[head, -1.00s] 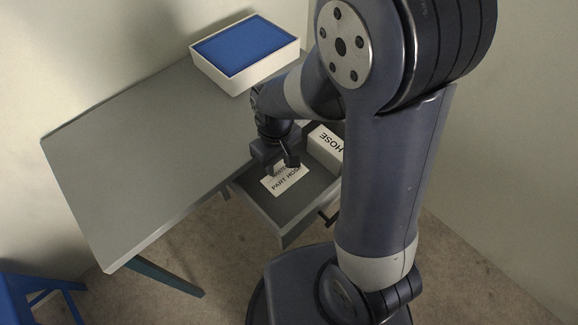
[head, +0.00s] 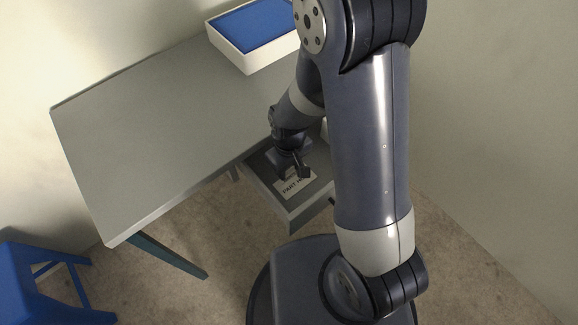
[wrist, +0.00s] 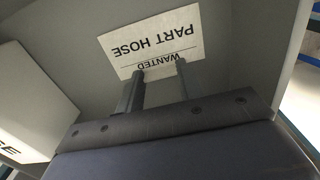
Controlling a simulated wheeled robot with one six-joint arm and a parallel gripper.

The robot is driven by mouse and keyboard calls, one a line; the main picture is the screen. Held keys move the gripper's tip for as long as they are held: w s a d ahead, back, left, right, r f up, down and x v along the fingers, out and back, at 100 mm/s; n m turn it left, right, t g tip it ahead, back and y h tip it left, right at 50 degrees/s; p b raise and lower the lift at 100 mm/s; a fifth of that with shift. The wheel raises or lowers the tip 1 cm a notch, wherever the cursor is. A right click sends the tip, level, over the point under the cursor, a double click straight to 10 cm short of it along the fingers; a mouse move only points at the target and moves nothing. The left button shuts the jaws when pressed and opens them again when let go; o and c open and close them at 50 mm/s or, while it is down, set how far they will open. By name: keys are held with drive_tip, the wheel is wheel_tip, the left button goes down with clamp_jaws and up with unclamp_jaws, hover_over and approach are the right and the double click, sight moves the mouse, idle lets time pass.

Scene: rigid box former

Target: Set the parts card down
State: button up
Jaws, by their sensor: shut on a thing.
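The parts card is a white card lettered "WANTED PART HOSE" (wrist: 150,42). It also shows in the head view (head: 296,188), over the open grey drawer (head: 317,206). My gripper (wrist: 160,69) is shut on the card's near edge, with its two dark fingers overlapping that edge. In the head view my gripper (head: 294,174) points down into the drawer and hides part of the card. I cannot tell whether the card touches the drawer floor.
A white box (wrist: 28,105) with black lettering stands in the drawer, left in the wrist view. A grey table (head: 150,130) is above, mostly bare, bearing a white tray with a blue inside (head: 232,54). A blue stool (head: 30,285) stands lower left.

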sight(289, 170)
drive_tip(key=shift+f, duration=0.15)
drive_tip(key=o, duration=1)
drive_tip(key=shift+c, duration=0.2)
wheel_tip(289, 170, up, 12)
drive_tip(key=p, duration=0.2)
drive_tip(key=shift+r+p, duration=0.25)
drive_tip(key=shift+p, duration=0.1)
